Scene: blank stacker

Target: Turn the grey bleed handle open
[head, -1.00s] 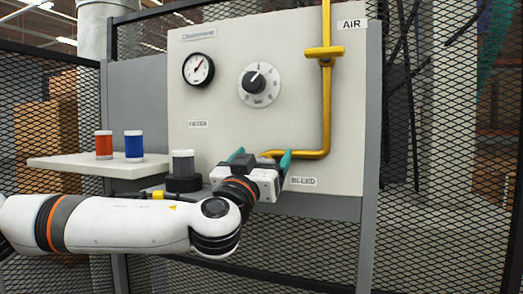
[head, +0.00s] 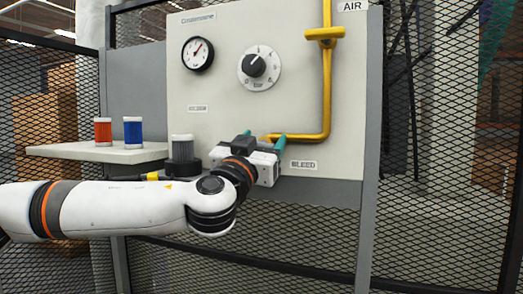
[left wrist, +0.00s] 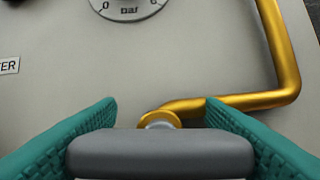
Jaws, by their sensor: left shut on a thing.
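The grey bleed handle (left wrist: 160,152) lies crosswise at the bottom of the left wrist view, in front of the round end of the yellow pipe (left wrist: 246,101). My left gripper (left wrist: 162,112) has one teal finger at each end of the handle and is shut on it. In the head view my left gripper (head: 263,143) is at the lower part of the panel, just left of the BLEED label (head: 303,164). There the handle is mostly hidden by the gripper. My right gripper is not in view.
The pale panel (head: 225,90) carries a gauge (head: 198,54), a dial (head: 259,67) and a yellow valve (head: 325,35). Left of my gripper, a grey filter (head: 182,149) stands in a dark holder. A shelf (head: 70,151) bears red (head: 103,131) and blue (head: 133,132) cylinders.

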